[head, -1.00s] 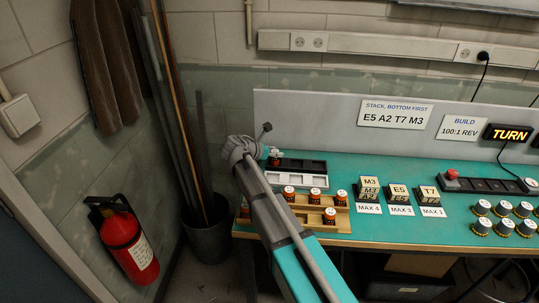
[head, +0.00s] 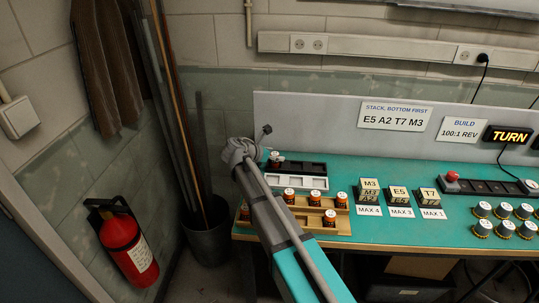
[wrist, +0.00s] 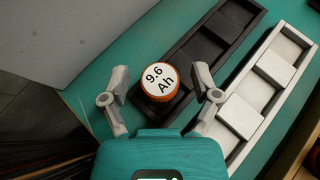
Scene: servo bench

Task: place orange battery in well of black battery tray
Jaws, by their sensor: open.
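The orange battery (wrist: 158,79), with a white top marked 9.6 Ah, stands upright at the near end of the black battery tray (wrist: 228,22) in the wrist view. It appears seated in the end well, though its base is partly hidden.
A white tray (head: 313,183) lies in front of the black one, alongside it. A wooden rack (head: 300,207) with several orange batteries is nearer the bench edge. Stacked blocks (head: 370,195) stand to the right. A grey panel (wrist: 60,40) rises beside the tray.

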